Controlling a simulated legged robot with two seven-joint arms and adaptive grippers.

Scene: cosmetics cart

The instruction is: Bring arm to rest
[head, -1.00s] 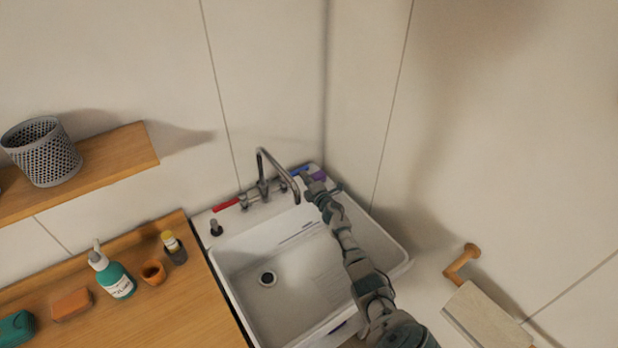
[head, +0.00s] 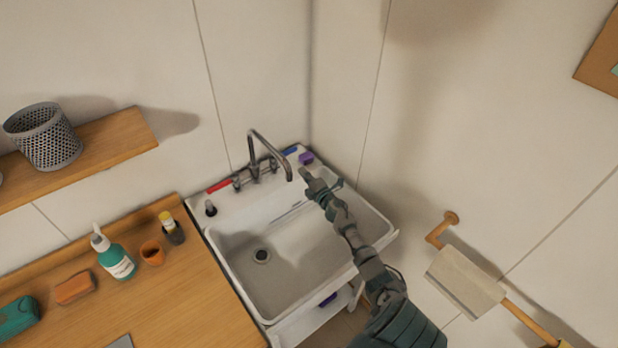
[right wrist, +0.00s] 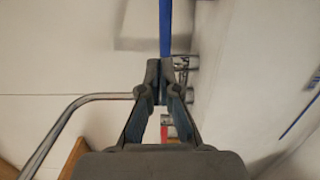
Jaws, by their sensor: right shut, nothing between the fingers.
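My right arm (head: 370,265) reaches from the lower right over the right side of the white sink (head: 228,268). Its gripper (head: 305,174) is beside the faucet (head: 271,146), near the sink's back rim. In the right wrist view the gripper's fingertips (right wrist: 159,72) are together with nothing held. The faucet spout (right wrist: 70,112) shows left of the fingers there, and a blue strip (right wrist: 166,28) shows beyond the tips. My left gripper is not in view.
A purple item (head: 306,158) is on the back rim close to my gripper. A towel on a rail (head: 466,282) is on the right wall. A wooden counter (head: 190,305) with a teal bottle (head: 117,261) is at the left, below a shelf (head: 105,155).

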